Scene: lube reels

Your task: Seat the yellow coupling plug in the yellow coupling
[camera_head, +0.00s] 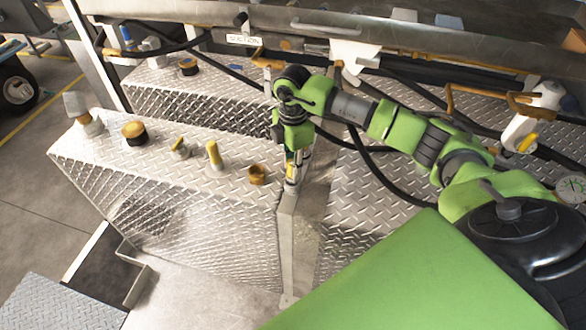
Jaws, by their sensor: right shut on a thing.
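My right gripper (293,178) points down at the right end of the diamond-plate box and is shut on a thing. A small yellow piece shows between its fingers, likely the yellow coupling plug (290,161), mostly hidden by them. A short brass-yellow ring-shaped fitting (257,175), which may be the yellow coupling, stands on the box top just left of the gripper, apart from it. An upright yellow fitting (214,155) stands further left. My left gripper is not in view.
The diamond-plate box (190,205) also carries a yellow-and-black cap (134,132), a small yellow-topped fitting (180,148) and a grey fitting (83,115). Black hoses (378,172) run behind and right of the gripper. A metal rail (400,45) crosses the back.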

